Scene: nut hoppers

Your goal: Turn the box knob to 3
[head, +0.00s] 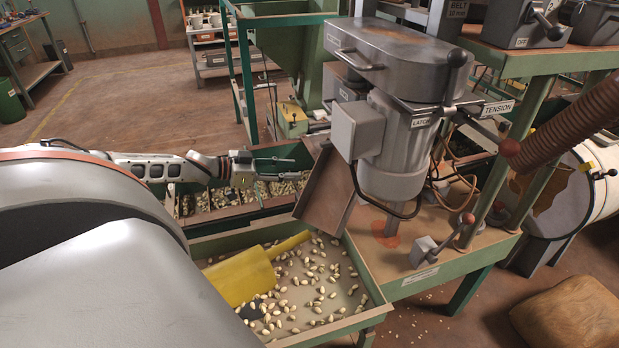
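My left gripper (291,168) reaches in from the left, its two dark fingers apart with nothing between them. It is over the low trough of nuts, left of the grey machine (400,130). A small grey box with a red-tipped lever (424,251) sits on the green bench below the machine. Another grey box (520,28) with a dark-handled lever and an OFF label stands on the upper shelf at right, beside a similar, partly cropped box (598,20). My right gripper is not in view.
A nut tray (372,312) with a yellow scoop (240,279) is in front. A brown chute panel (326,192) stands between my gripper and the machine. A ribbed brown hose (570,120) and a white drum (575,195) are at right. A sack (570,318) lies on the floor.

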